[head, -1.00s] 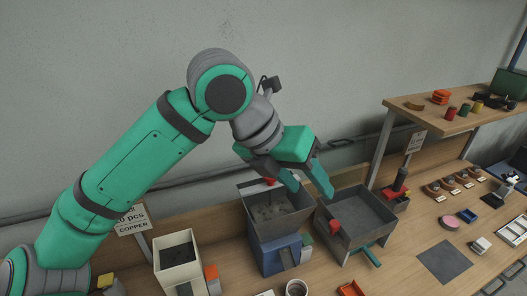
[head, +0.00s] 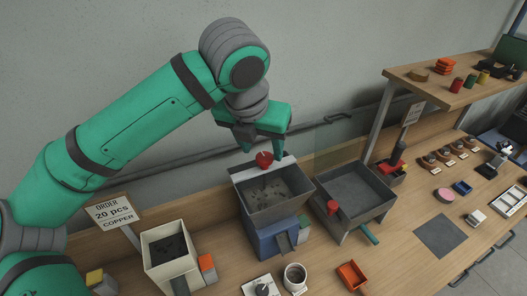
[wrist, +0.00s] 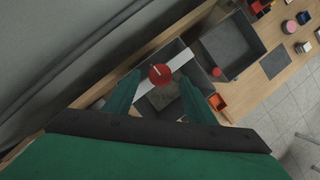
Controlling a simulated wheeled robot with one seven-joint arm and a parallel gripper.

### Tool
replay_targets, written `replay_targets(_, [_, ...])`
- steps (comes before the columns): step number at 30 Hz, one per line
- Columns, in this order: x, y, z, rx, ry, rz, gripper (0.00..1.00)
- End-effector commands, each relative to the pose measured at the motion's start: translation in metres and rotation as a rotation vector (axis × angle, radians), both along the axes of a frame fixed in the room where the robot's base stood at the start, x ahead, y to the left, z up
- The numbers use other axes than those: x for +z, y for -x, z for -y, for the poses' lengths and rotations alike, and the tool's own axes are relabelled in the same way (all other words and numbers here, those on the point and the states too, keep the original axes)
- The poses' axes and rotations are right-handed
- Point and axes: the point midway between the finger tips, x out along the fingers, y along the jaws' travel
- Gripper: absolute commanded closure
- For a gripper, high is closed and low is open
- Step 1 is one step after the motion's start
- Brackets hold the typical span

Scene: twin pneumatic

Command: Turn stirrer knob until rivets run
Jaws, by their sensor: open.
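The red stirrer knob (head: 264,160) sits on a pale bar across the back of the middle hopper (head: 291,208). It also shows in the wrist view as a red disc with a pale line (wrist: 159,74), between and beyond my fingers. Grey-brown bits, perhaps rivets, lie in this hopper. My gripper (head: 262,154) is open, fingers pointing down, just above and around the knob in the head view; I cannot tell whether they touch it. The gripper also shows in the wrist view (wrist: 153,90). A sign reading "ORDER 20 pcs COPPER" (head: 115,212) stands at the left.
A cream hopper (head: 149,238) with dark contents stands to the left. A wide grey hopper (head: 380,213) with a red knob (head: 332,208) stands to the right. A cup (head: 295,277) and an orange tray (head: 352,275) are in front. A shelf (head: 440,119) rises at the right.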

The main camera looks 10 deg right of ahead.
Motion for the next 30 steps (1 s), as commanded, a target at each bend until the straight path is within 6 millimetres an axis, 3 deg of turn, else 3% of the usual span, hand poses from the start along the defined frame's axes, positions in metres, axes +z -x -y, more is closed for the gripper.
replay_targets(6, [-0.022,-0.007,0.005,-0.002,0.001,-0.002,0.5])
replay_targets(17, [-0.026,-0.009,0.007,-0.002,0.0,0.0,0.5])
replay_targets(18, [-0.026,-0.009,0.007,-0.002,0.0,0.0,0.52])
replay_targets(23, [-0.026,-0.009,0.007,-0.002,0.0,0.0,0.9])
replay_targets(30, [-0.026,-0.009,0.007,-0.012,0.0,0.0,0.9])
